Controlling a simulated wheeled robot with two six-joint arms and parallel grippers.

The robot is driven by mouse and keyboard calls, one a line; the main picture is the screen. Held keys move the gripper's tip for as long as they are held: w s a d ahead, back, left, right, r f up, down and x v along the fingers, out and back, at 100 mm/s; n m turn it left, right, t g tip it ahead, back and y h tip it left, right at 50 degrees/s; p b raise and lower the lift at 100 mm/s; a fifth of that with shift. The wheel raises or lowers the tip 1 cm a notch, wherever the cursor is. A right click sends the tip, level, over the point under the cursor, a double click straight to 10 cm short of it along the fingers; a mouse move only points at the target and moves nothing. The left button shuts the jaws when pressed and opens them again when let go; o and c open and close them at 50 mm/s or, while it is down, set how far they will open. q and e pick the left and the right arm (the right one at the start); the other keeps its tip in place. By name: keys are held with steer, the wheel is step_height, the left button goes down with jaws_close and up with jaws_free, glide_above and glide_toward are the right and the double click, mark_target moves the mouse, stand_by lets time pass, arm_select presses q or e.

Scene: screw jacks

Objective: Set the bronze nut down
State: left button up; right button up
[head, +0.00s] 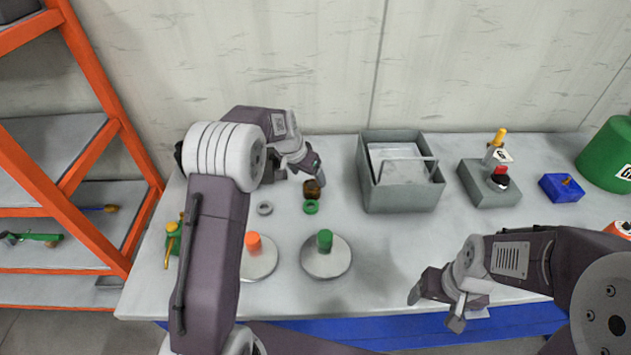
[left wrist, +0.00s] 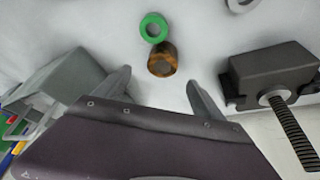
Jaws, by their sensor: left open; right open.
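The bronze nut (head: 312,189), brown and patchy, stands on the grey bench just beyond the green ring (head: 311,207). In the left wrist view the nut (left wrist: 163,60) lies just ahead of the gap between my fingertips and looks close against the green ring (left wrist: 153,28); I cannot tell if they touch. My left gripper (left wrist: 157,82) is open, with a finger to either side and clear of the nut. My right gripper (head: 435,308) is open and empty over the bench's front edge, far from the nut.
A dark housing with a threaded screw (left wrist: 270,75) is close beside my left gripper. A grey washer (head: 265,208) lies left of the green ring. Round plates with an orange post (head: 254,243) and a green post (head: 325,240) stand in front. A grey bin (head: 400,190) is to the right.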

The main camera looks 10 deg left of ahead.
mark_target(311, 185)
arm_select(q)
steer(key=shift+s+d+f, duration=0.1)
steer(key=shift+d+f, duration=0.1)
steer(key=shift+f, duration=1)
steer(key=shift+w+f, duration=0.4)
steer(key=shift+f, duration=0.1)
steer(key=x, duration=0.2)
steer(key=p+x, duration=0.1)
steer(key=shift+w+a+f, duration=0.15)
steer(key=shift+w+f, duration=0.05)
steer(key=shift+f, duration=0.2)
steer(key=shift+w+f, duration=0.25)
steer(key=shift+f, duration=0.25)
steer(key=shift+r, duration=0.15)
jaws_close()
arm_select(e)
steer(key=shift+s+r, duration=0.45)
steer(key=shift+r, duration=0.3)
